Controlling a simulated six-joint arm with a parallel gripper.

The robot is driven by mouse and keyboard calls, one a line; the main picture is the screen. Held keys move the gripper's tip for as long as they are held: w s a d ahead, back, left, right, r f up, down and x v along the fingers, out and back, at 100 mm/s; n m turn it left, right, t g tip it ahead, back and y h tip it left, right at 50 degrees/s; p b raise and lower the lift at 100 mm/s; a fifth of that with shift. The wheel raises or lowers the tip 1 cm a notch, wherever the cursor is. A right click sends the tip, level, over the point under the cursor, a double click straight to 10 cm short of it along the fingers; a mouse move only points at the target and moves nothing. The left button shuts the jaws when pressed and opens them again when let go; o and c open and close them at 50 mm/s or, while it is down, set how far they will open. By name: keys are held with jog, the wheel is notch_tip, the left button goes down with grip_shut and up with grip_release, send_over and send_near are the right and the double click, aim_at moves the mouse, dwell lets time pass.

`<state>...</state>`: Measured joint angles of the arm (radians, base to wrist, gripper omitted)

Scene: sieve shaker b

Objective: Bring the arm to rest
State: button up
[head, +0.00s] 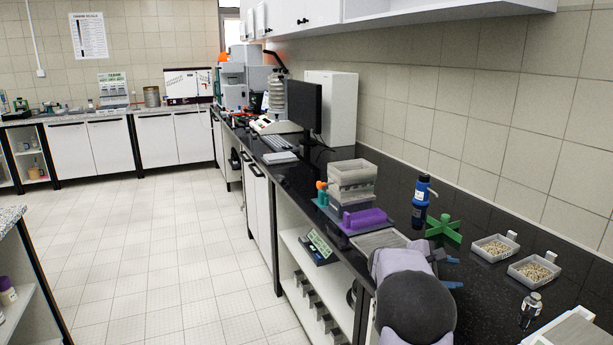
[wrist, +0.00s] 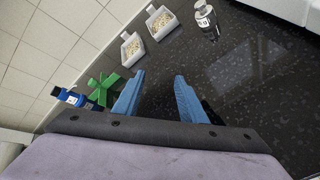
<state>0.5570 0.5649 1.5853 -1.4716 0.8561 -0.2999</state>
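My gripper (head: 450,272) is over the black worktop (head: 476,279), with its blue fingers pointing right in the head view. In the wrist view my gripper (wrist: 158,92) has its two fingers spread wide apart. Only the dark worktop shows between them, so it is open and empty. My arm's grey and dark links fill the lower middle of the head view and hide part of the worktop.
A green cross-shaped piece (head: 443,228) and a blue-black bottle (head: 420,202) stand near my gripper. Two trays of grains (head: 495,247) (head: 533,270) and a small bottle (head: 530,310) are to the right. A grey sieve stack (head: 351,181) stands behind, beside a purple block (head: 366,218).

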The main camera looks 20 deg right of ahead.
jog(key=w+a+r+m+t+y+p, duration=0.1)
jog(key=w+a+r+m+t+y, duration=0.25)
jog(key=w+a, duration=0.55)
jog(key=a+f+m+t+y, duration=0.2)
jog(key=a, duration=1)
jog(key=s+a+f+m+g+y+b, duration=0.2)
jog(key=s+a+f+g+y+b, duration=0.15)
jog(key=s+a+f, duration=0.85)
jog(key=s+a+f+m+g+y+b, duration=0.1)
jog(key=s+a+f+g+y+b, duration=0.2)
jog(key=s+a+f, duration=0.9)
jog(key=s+a+r+y+p, duration=0.1)
jog(key=s+a+r+p, duration=0.1)
jog(key=r+p, duration=1.2)
notch_tip(320, 180, up, 4)
jog(key=shift+s+f+t, duration=0.25)
jog(key=shift+s+t, duration=0.05)
jog(key=shift+s, duration=0.2)
